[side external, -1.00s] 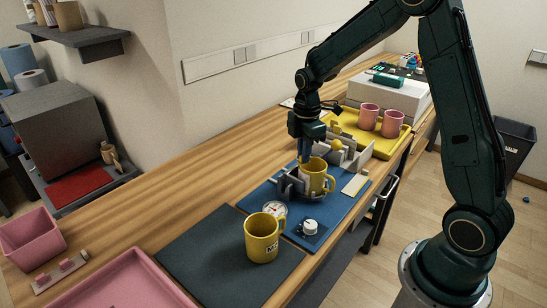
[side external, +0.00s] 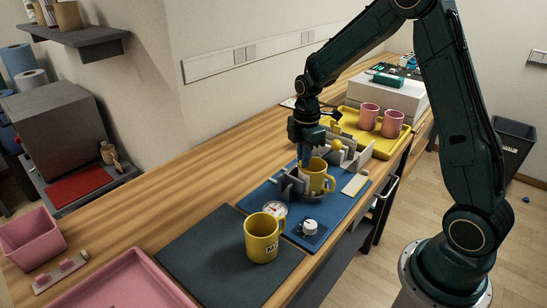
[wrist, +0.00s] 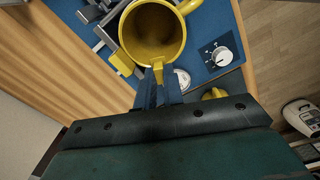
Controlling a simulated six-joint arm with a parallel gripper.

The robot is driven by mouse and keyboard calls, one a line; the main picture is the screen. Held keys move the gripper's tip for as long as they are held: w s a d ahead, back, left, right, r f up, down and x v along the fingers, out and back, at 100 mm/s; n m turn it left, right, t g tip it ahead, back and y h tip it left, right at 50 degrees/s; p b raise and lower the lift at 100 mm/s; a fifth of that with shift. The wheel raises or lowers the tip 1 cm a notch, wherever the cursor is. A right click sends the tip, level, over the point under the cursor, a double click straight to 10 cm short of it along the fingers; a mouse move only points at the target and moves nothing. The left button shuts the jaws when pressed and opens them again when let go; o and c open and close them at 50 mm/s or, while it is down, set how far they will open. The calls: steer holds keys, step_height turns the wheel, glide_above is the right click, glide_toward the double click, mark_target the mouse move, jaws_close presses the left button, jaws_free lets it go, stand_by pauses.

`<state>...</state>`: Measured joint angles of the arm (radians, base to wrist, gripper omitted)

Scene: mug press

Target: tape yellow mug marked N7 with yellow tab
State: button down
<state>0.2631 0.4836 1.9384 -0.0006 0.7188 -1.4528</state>
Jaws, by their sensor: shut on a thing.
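A yellow mug (side external: 318,177) stands upright in the grey press fixture (side external: 289,186) on the blue mat, its handle to the right. In the wrist view I look down into this mug (wrist: 152,36); no marking on it can be read. My gripper (side external: 306,160) is at the mug's far-left rim. Its blue fingers (wrist: 159,88) are shut on a small yellow tab (wrist: 158,70), which meets or nearly meets the mug rim; contact cannot be told. A second yellow mug (side external: 261,240) with a partly visible dark label starting with M stands on the dark mat.
A dial gauge (side external: 275,209) and a white knob (side external: 310,227) sit on the blue mat (side external: 258,196). A yellow ball knob (side external: 336,145) is behind the press. Two pink mugs (side external: 369,117) stand on a yellow tray (side external: 385,150). A pink tray (side external: 125,280) lies front left. Bare wood lies left.

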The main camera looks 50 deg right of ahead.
steer(key=shift+f, duration=0.45)
stand_by(1.1)
steer(key=c, duration=1.4)
jaws_free()
steer(key=shift+c, duration=0.2)
steer(key=shift+r, duration=0.15)
step_height(320, 180, up, 14)
steer(key=shift+f, duration=0.25)
steer(key=shift+r, duration=0.1)
